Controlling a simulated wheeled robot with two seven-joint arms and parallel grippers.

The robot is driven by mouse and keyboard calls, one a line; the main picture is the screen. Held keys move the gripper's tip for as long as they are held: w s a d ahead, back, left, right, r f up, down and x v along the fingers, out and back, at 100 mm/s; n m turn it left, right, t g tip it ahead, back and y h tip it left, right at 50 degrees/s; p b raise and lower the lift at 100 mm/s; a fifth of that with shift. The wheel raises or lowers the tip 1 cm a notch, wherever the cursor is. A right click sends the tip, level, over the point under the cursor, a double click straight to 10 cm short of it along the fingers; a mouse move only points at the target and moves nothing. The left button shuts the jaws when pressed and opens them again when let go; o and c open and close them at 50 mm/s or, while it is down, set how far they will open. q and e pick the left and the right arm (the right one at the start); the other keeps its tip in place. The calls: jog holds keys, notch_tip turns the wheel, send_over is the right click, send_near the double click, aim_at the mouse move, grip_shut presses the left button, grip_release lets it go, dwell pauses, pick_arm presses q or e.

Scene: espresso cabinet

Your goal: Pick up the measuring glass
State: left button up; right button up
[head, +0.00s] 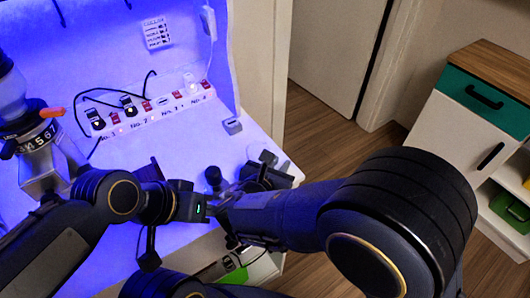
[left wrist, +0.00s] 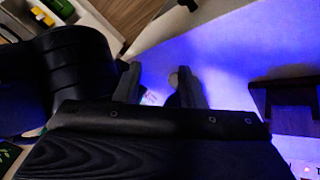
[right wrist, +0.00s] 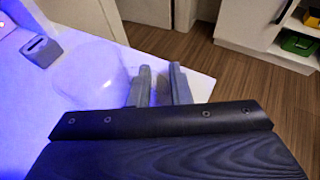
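The measuring glass (right wrist: 90,75) looks like a clear, rounded vessel on the white counter in the right wrist view. I cannot clearly make it out in the head view. My right gripper (right wrist: 160,86) is partly open, with a narrow gap and nothing visible between its fingers. Its left finger is just beside the glass's right edge; I cannot tell whether they touch. My right gripper also shows in the head view (head: 262,165) over the counter's right part. My left gripper (left wrist: 160,84) is open; a small round-topped dark object (left wrist: 175,82) shows beyond its fingers.
A small grey box (right wrist: 41,50) stands on the counter left of the glass. A row of labelled sockets and switches (head: 150,113) runs along the back. The counter's right edge is close to my right gripper. A white cabinet (head: 450,135) stands at right, across open floor.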

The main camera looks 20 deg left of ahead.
jog(key=shift+w+f, duration=0.25)
jog(key=shift+w, duration=0.15)
jog(key=shift+s+d+r, duration=0.1)
jog(key=shift+s+r, duration=0.1)
jog(key=shift+s, duration=0.15)
jog(key=shift+w, duration=0.1)
grip_shut()
